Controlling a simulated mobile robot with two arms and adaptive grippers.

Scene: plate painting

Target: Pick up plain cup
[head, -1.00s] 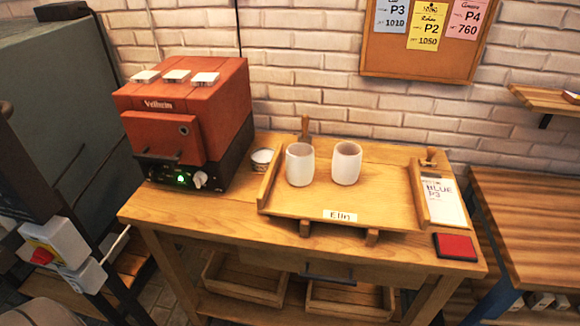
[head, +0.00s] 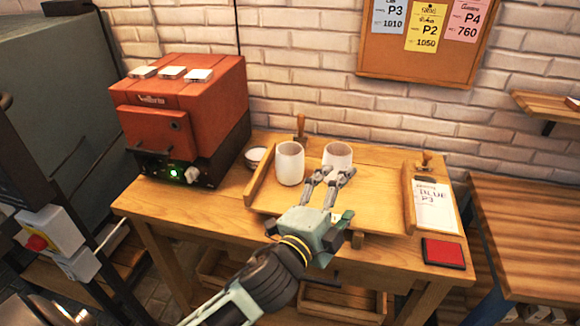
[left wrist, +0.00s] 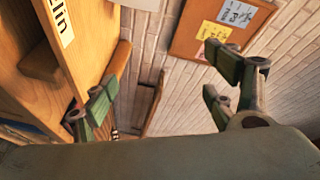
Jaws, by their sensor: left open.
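Two plain-looking whitish cups stand upright on a wooden tray (head: 370,212) labelled "Elin". The left cup (head: 290,163) shows whole, just left of my gripper. The right cup (head: 337,154) stands behind my left gripper (head: 329,174), whose fingers hide its lower part. My left gripper is open and empty, its fingers spread in front of the right cup. I cannot tell whether they touch it. In the left wrist view the open fingers (left wrist: 165,82) show nothing between them but wall and board behind. A pale piece at that view's top edge is too cut off to name.
A red oven (head: 183,115) stands at the left of the table, with a small white bowl (head: 256,157) beside it. A card (head: 435,205) and a red pad (head: 443,253) lie at the right. The brick wall is close behind.

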